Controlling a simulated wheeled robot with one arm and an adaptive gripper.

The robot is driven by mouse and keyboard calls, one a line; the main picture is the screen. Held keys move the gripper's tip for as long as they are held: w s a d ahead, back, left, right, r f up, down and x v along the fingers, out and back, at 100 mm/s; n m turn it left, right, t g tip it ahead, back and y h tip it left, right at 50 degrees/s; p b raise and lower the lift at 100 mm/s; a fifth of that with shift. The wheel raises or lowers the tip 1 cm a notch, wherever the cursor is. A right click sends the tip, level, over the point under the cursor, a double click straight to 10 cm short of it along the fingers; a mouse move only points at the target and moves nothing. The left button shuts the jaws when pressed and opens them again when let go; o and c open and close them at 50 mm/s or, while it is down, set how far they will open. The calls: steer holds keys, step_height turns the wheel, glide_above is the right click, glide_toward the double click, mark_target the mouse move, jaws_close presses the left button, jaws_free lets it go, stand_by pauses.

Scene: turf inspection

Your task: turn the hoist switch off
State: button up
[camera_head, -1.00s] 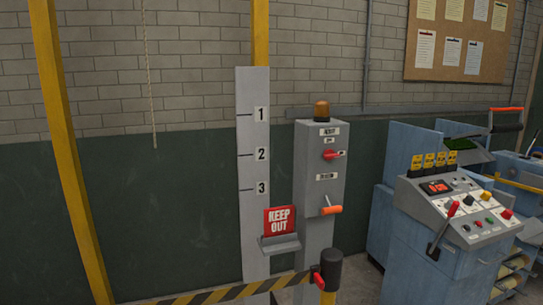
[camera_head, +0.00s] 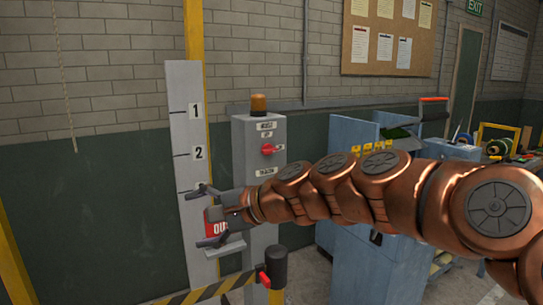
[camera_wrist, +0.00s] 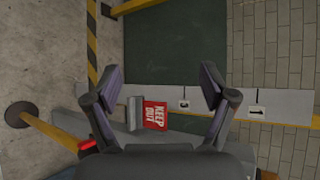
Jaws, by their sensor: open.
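The hoist switch (camera_head: 268,149) is a red knob on the front of a grey control post (camera_head: 240,150), below a label reading HOIST. Its handle points to the right in the head view. My gripper (camera_head: 195,218) is open and empty, reaching left across the post, lower than the switch and left of it. It appears in front of the red KEEP OUT sign (camera_head: 211,222). I cannot tell whether it touches the sign.
An amber beacon (camera_head: 258,103) tops the post. A numbered grey board (camera_head: 182,120) stands left. A black-and-yellow barrier (camera_head: 205,292) runs to a black-topped post (camera_head: 273,268) in front. A blue console (camera_head: 345,230) stands right, partly behind my arm.

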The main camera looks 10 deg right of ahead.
mark_target(272, 152)
steer(key=w+d+r+m+t, duration=0.35)
steer(key=w+d+m, duration=0.2)
steer(key=w, duration=0.35)
steer(key=w+d+r+m+t, duration=0.3)
steer(key=w+d+m+t, duration=0.15)
steer(key=w+m, duration=0.35)
steer(key=w+d+f+m+t+h, duration=0.1)
steer(key=w+d+f+m+h, duration=0.15)
steer(key=w+d+m, duration=0.35)
steer(key=w+d+f+m+t+h, duration=0.25)
steer(key=w+d+m, duration=0.2)
steer(key=d, duration=0.25)
steer(key=shift+n+g+h, duration=0.4)
steer(key=shift+n+g, duration=0.05)
steer(key=shift+n, duration=0.15)
steer(key=shift+r+p+x, duration=0.2)
steer(key=shift+p+x, duration=0.55)
steer(key=shift+x, duration=3.15)
steer(key=shift+d, duration=0.1)
steer(key=c, duration=1.2)
steer(key=shift+o, duration=0.2)
